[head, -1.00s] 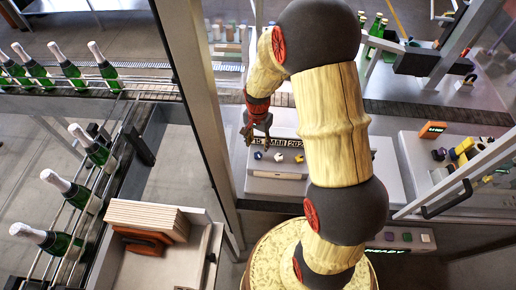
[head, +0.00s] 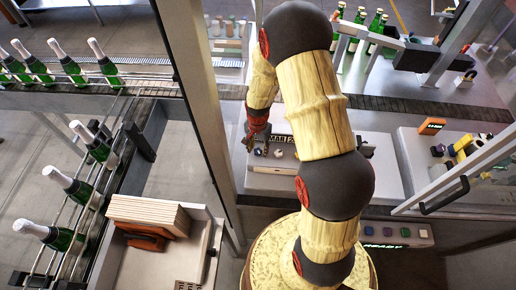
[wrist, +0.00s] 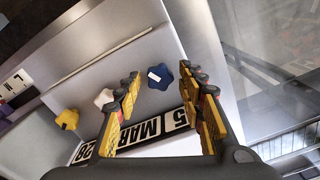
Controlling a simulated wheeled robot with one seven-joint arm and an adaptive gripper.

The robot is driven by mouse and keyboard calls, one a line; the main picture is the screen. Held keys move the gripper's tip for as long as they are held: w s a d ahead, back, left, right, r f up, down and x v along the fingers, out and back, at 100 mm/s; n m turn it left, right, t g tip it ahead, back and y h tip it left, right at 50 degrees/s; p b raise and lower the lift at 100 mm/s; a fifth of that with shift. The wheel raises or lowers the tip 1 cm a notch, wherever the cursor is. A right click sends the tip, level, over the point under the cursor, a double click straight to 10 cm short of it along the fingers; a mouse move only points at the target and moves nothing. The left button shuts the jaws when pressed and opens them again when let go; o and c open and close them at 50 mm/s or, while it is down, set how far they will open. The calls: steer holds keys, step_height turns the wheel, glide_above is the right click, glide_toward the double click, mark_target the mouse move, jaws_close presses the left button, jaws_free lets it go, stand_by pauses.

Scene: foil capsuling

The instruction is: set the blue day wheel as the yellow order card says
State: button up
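The blue day wheel (wrist: 160,75) is a star-shaped knob with a white mark, on the grey panel. In the wrist view it lies between and just beyond the fingertips of my gripper (wrist: 163,76); I cannot tell whether they touch it. My gripper is open, its yellow, black and red fingers on either side. A white wheel (wrist: 103,97) and a yellow wheel (wrist: 67,119) sit beside it. The date strip (wrist: 150,128) shows a 5, MAR and 28, partly hidden by a finger. In the head view my gripper (head: 254,145) hangs over the blue wheel (head: 258,152). I cannot make out the yellow order card.
A panel with lit READY text (head: 384,231) and buttons is at the lower right. Bottles (head: 55,235) line the left conveyor. A glass-door frame with a handle (head: 444,196) stands at the right.

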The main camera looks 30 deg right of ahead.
jaws_close()
stand_by(0.5)
steer(key=n+b, duration=0.2)
steer(key=n, duration=0.2)
steer(key=shift+b, duration=0.4)
steer(key=n+b, duration=0.2)
steer(key=n, duration=0.3)
steer(key=shift+n, duration=0.4)
steer(key=shift+o, duration=1)
jaws_free()
